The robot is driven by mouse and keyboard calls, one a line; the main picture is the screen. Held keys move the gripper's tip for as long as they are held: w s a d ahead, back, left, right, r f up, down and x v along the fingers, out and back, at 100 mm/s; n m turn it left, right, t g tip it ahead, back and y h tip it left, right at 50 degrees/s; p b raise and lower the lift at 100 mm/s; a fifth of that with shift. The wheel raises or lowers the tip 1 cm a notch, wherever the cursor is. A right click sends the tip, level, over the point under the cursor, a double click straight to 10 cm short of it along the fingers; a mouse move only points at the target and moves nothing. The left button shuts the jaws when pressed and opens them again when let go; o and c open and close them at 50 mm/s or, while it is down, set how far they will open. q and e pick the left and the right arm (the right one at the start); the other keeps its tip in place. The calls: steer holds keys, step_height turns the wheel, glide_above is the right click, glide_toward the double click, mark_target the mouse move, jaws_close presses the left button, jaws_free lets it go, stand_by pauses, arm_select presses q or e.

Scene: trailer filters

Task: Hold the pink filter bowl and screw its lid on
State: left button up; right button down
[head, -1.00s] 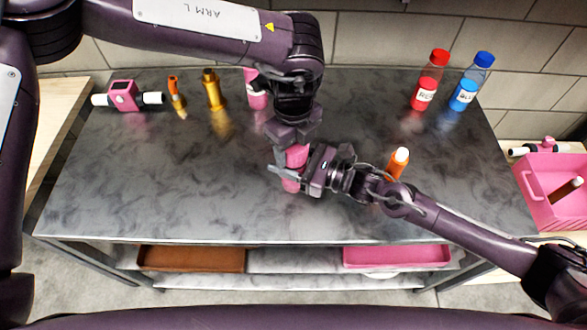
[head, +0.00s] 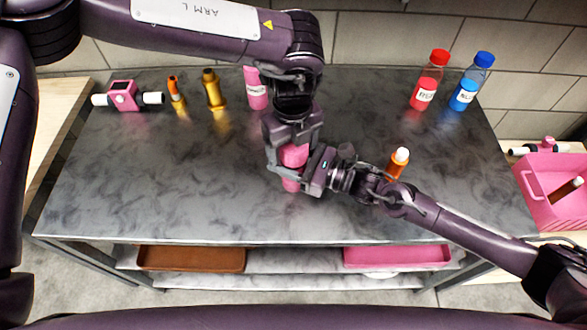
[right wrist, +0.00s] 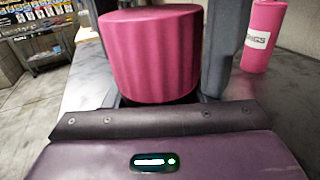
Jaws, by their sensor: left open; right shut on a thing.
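The pink filter bowl (head: 290,184) stands near the middle of the grey table, partly hidden by my grippers. My right gripper (head: 293,178) is shut on it from the right. A pink part (head: 294,155), seemingly the lid, shows above the bowl, between the fingers of my left gripper (head: 288,150). The left gripper points down from above and is open around this part. Whether the lid is fully seated cannot be told. A large ridged pink cylinder (right wrist: 152,55) fills the middle of the right wrist view, with dark uprights on both sides.
A pink labelled bottle (head: 256,90) stands behind the left gripper. An orange bottle (head: 397,165) stands close behind the right arm. Red (head: 427,85) and blue (head: 467,90) bottles stand at back right. The table's front left is clear.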

arm_select(q)
step_height(320, 180, up, 4)
steer(key=shift+d+r, duration=0.1)
steer(key=shift+r, duration=0.1)
steer(key=shift+c, duration=0.4)
steer(key=shift+d+r+n, duration=0.25)
steer(key=shift+r+n, duration=0.15)
steer(key=shift+n, duration=0.1)
steer(key=shift+r+n, duration=0.3)
steer(key=shift+r, duration=0.1)
steer(key=shift+a+r+n, duration=0.25)
steer(key=shift+r+n, duration=0.55)
steer(key=shift+r, duration=0.1)
steer(key=shift+f, duration=4.05)
